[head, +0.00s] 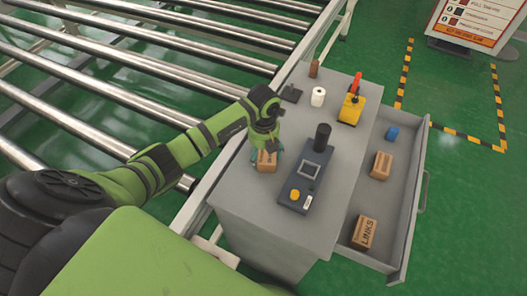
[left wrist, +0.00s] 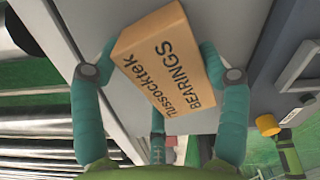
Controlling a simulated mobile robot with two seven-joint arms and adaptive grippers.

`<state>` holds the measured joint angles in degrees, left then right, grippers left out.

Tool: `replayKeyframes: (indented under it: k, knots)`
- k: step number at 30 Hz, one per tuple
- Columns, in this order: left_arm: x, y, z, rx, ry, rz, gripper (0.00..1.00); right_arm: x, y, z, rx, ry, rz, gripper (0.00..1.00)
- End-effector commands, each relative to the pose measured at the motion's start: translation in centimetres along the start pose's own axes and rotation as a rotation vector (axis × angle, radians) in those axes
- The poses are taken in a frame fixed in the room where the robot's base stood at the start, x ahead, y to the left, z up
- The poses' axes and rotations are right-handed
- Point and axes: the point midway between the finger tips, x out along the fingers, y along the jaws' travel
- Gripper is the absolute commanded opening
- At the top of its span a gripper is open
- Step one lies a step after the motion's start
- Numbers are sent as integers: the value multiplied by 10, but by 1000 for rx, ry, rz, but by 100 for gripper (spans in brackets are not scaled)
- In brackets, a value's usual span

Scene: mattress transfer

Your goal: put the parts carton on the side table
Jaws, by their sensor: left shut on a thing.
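The parts carton (head: 266,161) is a small brown box, marked "BEARINGS" in the left wrist view (left wrist: 165,72). My left gripper (head: 266,147) is shut on it, with teal fingers on both sides of the box. The carton is over the near left part of the grey cabinet top (head: 242,190), which seems to be the side table. I cannot tell if the carton touches the top. In the left wrist view the carton is tilted. My right gripper is in neither view.
A grey device (head: 306,180) with a black cylinder and yellow knob stands just right of the carton. A white roll (head: 318,97) and a yellow-red tool (head: 352,107) stand farther back. An open drawer (head: 398,215) holds two cartons and a blue block. Roller conveyors (head: 110,60) lie left.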

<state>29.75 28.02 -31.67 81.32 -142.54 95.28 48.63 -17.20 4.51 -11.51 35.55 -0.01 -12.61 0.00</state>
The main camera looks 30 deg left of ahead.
Motion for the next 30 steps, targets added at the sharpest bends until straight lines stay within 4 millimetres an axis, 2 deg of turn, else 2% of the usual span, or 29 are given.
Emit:
replayKeyframes:
  k: [1, 2, 3, 4, 14, 19, 23, 30]
  knots:
    - [2, 0, 0, 0, -1, 0, 31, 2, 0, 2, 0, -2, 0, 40]
    - [3, 0, 0, 0, 0, 1, 79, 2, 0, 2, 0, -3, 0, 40]
    - [2, 0, 0, 0, 0, 0, 95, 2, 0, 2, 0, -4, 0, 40]
    - [2, 0, 0, 0, 0, 0, 99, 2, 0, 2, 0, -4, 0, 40]
    - [2, 0, 0, 0, 0, 0, 99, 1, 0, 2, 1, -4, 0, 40]
    - [-8, 0, 1, 0, -2, 0, 99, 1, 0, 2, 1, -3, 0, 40]
    - [-31, 0, 2, 1, -6, -1, 99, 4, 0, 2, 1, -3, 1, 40]
    - [-83, 0, 2, 0, -6, -1, 99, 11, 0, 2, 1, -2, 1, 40]
